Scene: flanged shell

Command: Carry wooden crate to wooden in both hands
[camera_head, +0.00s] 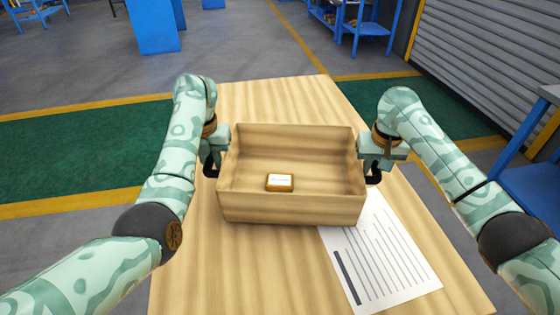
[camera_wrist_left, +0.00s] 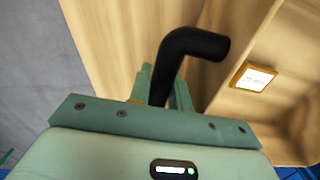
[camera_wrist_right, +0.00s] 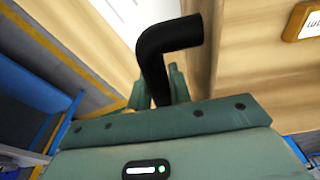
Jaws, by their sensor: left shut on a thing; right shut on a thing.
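The wooden crate (camera_head: 290,208) is an open, light wood box in the middle of the head view, over a wooden table. A small box with a white label (camera_head: 279,182) lies inside on its floor. My left gripper (camera_head: 212,165) is shut on the black handle (camera_wrist_left: 190,50) at the crate's left side. My right gripper (camera_head: 374,168) is shut on the black handle (camera_wrist_right: 168,42) at the crate's right side. The crate looks level. I cannot tell whether its bottom touches the table.
The wooden table (camera_head: 240,275) extends beyond the crate at front and back. A printed sheet (camera_head: 378,255) lies on it at front right, partly behind the crate. Blue workbenches (camera_head: 367,25) stand at the back, and another blue structure (camera_head: 535,185) is at the right.

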